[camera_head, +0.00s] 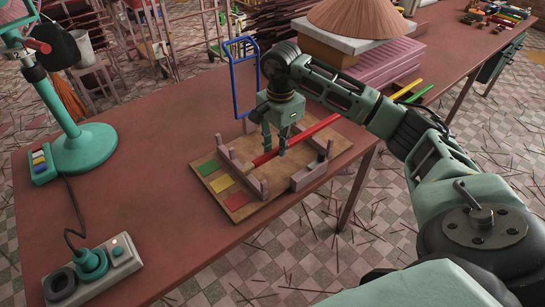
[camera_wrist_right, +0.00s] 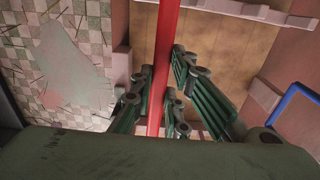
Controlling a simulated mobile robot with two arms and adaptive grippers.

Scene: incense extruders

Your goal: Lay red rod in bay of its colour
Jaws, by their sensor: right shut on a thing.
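My right gripper (camera_head: 276,151) points down over a wooden board and is shut on a long red rod (camera_head: 316,129). The right wrist view shows the red rod (camera_wrist_right: 166,50) running between the fingers (camera_wrist_right: 158,112). The board (camera_head: 256,201) has green (camera_head: 208,167), yellow (camera_head: 221,183) and red (camera_head: 237,200) patches along its left edge, with small pinkish posts around it. The rod slants over the board's middle, its left end near the patches. I cannot tell whether it touches the board. My left gripper is not in view.
A blue metal frame (camera_head: 233,78) stands behind the board. Yellow (camera_head: 407,88) and green (camera_head: 420,95) rods lie at the right, by pink stacked slabs (camera_head: 375,70). A green stand (camera_head: 85,150) and a power strip (camera_head: 95,273) are at the left. The table between is clear.

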